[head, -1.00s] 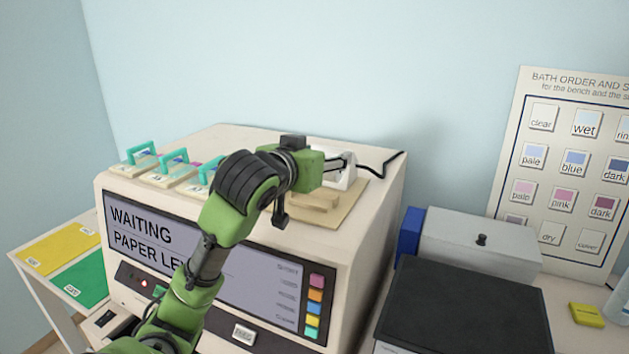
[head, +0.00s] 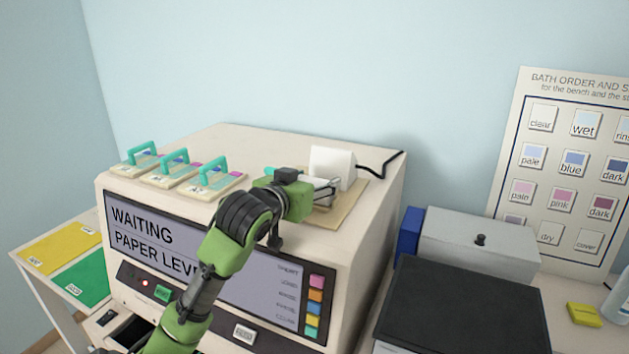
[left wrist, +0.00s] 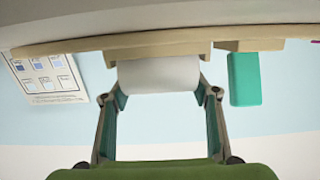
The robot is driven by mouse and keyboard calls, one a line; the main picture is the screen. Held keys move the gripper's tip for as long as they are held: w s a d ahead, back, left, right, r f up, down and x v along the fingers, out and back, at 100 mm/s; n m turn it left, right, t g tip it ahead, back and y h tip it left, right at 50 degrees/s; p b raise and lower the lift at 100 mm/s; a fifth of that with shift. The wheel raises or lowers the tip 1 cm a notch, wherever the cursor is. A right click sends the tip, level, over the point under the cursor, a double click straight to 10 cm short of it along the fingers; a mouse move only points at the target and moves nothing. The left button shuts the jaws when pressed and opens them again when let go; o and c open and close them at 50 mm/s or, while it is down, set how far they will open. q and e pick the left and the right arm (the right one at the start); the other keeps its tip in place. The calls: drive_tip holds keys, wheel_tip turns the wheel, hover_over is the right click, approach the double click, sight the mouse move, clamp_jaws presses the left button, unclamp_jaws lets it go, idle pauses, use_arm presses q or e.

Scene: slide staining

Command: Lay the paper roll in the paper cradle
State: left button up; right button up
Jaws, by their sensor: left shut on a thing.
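The white paper roll (left wrist: 158,75) is between the two fingers of my left gripper (left wrist: 160,92) in the left wrist view, and the fingers are shut on it. In the head view my left gripper (head: 330,186) is low over the wooden paper cradle (head: 347,208) on top of the machine; the fingers mostly hide the roll there. The wrist view shows the cradle's wooden edge (left wrist: 158,42) right against the roll in the picture. Whether the roll touches the cradle I cannot tell. My right gripper is not in view.
A white block (head: 332,163) with a black cable stands just behind the gripper. Several slide racks with teal handles (head: 214,170) stand left on the machine (head: 235,140). A grey box (head: 480,245) and a black-topped box (head: 465,300) are at right.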

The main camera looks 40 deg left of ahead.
use_arm(q)
drive_tip(key=o, duration=1.2)
drive_tip(key=shift+f, duration=0.1)
drive_tip(key=shift+o, duration=0.5)
drive_tip(key=shift+r, duration=0.2)
drive_tip(key=b+v, duration=0.1)
drive_tip(key=v, duration=0.5)
drive_tip(key=shift+f, duration=0.2)
drive_tip(key=d+b, duration=0.1)
drive_tip(key=b, duration=0.6)
drive_tip(key=shift+s+r, duration=0.1)
drive_tip(key=shift+s, duration=0.25)
drive_tip(key=s+b, duration=0.1)
drive_tip(key=b, duration=0.1)
drive_tip(key=s+b, duration=0.2)
drive_tip(key=shift+d+r, duration=0.1)
drive_tip(key=shift+r, duration=0.25)
drive_tip(key=shift+s+d+r+b, duration=0.2)
drive_tip(key=shift+s+b, duration=0.2)
drive_tip(key=shift+s, duration=0.2)
drive_tip(key=shift+s+d+r, duration=0.15)
drive_tip(key=shift+s, duration=0.2)
